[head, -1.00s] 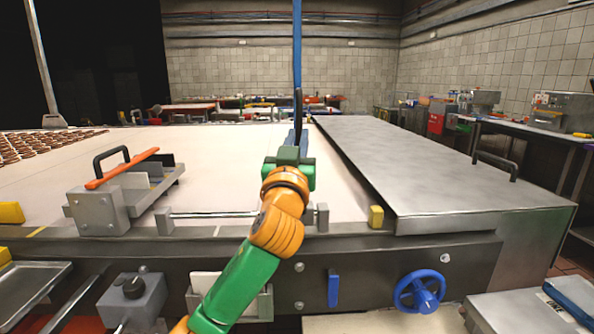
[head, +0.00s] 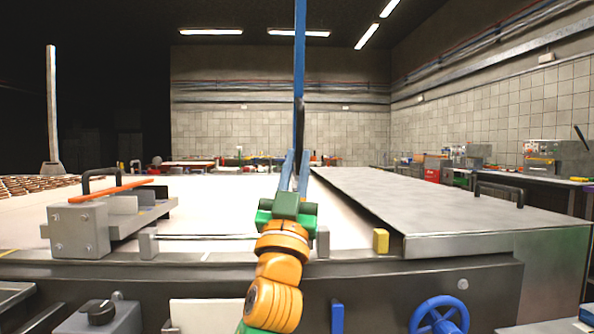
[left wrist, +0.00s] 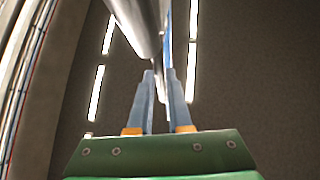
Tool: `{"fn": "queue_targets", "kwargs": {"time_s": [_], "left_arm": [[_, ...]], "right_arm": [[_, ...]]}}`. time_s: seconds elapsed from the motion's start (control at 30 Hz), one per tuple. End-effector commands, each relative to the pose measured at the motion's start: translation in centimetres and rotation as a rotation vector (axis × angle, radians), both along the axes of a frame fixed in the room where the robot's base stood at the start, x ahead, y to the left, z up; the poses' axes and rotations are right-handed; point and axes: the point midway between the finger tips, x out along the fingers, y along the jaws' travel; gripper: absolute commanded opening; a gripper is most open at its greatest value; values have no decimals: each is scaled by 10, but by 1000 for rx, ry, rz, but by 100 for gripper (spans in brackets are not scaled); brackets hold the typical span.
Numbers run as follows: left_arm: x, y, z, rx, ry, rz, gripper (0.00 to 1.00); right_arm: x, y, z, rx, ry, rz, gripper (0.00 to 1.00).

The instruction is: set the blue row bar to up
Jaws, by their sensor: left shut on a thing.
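The blue row bar (head: 299,45) shows in the head view as a tall, narrow blue upright that runs out of the top of the picture. Its dark lower end (head: 299,115) comes down to my left gripper (head: 298,157). The gripper points upward with its two fingers shut around that lower end, above the pale belt. In the left wrist view, the left fingers (left wrist: 160,76) close on a thin dark piece, with a strip of blue behind a large grey metal part (left wrist: 137,22). The fingers partly hide the held end. My right gripper is out of view.
A metal cover (head: 430,200) lies to the right of the pale belt (head: 225,200). A block with an orange lever (head: 108,192) stands left. A blue handwheel (head: 440,318) and a small blue lever (head: 337,317) sit on the front panel.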

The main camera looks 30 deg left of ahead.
Motion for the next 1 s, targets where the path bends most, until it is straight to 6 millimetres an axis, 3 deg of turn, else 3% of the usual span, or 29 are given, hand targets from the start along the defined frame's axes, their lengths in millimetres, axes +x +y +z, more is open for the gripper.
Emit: {"fn": "queue_targets", "kwargs": {"time_s": [0.27,0.3,0.4,0.7,1.0], "left_arm": [[1,-1,-1,1,2,-1,0],[1,-1,-1,1,2,-1,22],[1,-1,-1,1,2,-1,47],[-1,-1,-4,1,2,-1,47],[-40,-13,-46,1,3,-3,47]], "right_arm": [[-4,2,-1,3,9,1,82],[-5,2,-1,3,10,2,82],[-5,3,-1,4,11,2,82],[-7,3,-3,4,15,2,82],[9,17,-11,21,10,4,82]]}}
